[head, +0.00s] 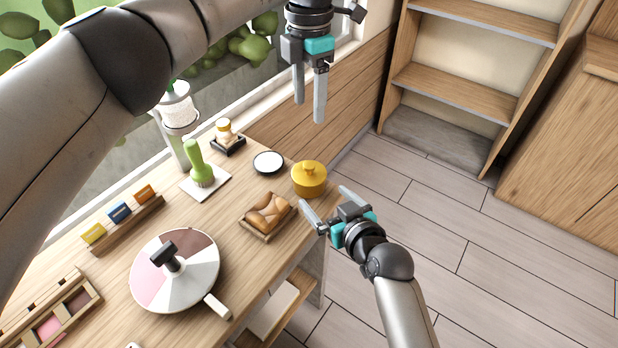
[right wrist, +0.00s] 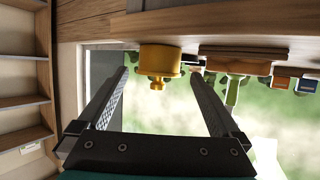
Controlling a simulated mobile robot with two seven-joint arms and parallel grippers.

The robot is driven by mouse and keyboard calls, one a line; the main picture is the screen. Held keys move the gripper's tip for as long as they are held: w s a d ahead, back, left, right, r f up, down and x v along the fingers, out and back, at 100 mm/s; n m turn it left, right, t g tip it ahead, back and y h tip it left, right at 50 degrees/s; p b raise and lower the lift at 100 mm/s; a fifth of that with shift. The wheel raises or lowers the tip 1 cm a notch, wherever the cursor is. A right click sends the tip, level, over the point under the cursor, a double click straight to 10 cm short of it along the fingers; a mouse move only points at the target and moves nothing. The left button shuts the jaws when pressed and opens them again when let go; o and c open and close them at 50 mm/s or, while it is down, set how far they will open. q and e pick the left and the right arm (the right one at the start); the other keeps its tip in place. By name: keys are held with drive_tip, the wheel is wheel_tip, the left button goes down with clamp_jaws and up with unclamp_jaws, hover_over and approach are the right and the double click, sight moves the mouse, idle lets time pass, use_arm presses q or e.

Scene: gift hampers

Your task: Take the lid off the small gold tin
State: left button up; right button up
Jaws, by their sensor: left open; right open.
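The small gold tin (head: 309,183) stands upright near the right end of the wooden table, with its knobbed lid (head: 308,169) on. In the right wrist view the tin (right wrist: 160,62) appears upside down between my fingers, some way off, its knob pointing down. My right gripper (head: 327,206) is open and empty, just in front of and below the tin in the head view, apart from it. It also shows in the right wrist view (right wrist: 160,95). My left gripper (head: 309,108) is open and empty, raised above and behind the tin.
A wooden tray (head: 246,226) with brown rolls lies left of the tin. A round turntable (head: 200,290) stands farther left. The floor (head: 480,270) to the right is clear; shelves (head: 455,90) stand beyond.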

sight(317, 190)
drive_tip(key=shift+x, duration=3.3)
drive_tip(key=shift+c, duration=0.2)
clamp_jaws()
use_arm(q)
drive_tip(key=shift+c, duration=0.4)
